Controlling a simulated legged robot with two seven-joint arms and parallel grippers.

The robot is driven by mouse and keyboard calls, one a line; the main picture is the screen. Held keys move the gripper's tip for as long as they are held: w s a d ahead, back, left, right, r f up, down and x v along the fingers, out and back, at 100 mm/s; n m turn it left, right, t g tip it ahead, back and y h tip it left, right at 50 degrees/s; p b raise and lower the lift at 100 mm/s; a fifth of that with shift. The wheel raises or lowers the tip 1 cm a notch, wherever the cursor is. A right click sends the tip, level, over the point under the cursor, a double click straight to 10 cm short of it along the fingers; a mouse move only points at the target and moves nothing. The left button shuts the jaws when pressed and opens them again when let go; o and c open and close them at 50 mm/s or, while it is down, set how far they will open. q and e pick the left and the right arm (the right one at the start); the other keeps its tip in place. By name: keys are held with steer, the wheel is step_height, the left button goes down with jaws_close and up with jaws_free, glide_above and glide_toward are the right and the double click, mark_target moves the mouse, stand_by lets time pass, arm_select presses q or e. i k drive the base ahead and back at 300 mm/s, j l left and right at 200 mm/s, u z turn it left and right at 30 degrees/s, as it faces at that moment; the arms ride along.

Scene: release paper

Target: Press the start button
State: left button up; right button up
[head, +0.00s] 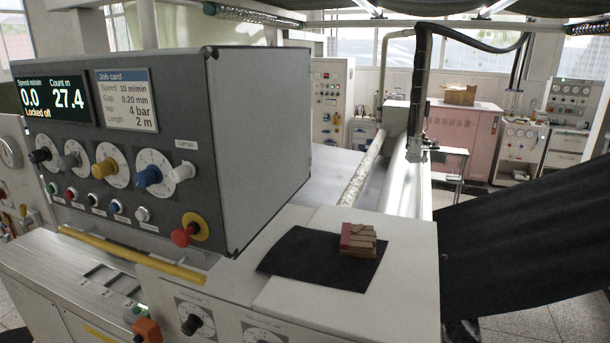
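A grey control box (262,150) stands at the left. Its sloped front has a row of small push buttons: a green button (52,188), a red button (71,192), a black one (93,199), a blue one (116,206) and a white one (142,213). Their labels are too small to read, so I cannot tell which is the start button. The display (50,100) reads speed 0.0, count 27.4 and "Locked off". A red mushroom knob (182,236) on a yellow base sits at the lower right of the panel. Neither of my grippers is in view.
Several rotary knobs sit above the buttons, including a blue one (148,177). A yellow bar (132,254) runs below the panel. An orange part (147,330) stands at the lower edge. Brown blocks (357,240) lie on a black mat (315,268) at right.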

mark_target(51, 189)
steer(key=u, duration=1.55)
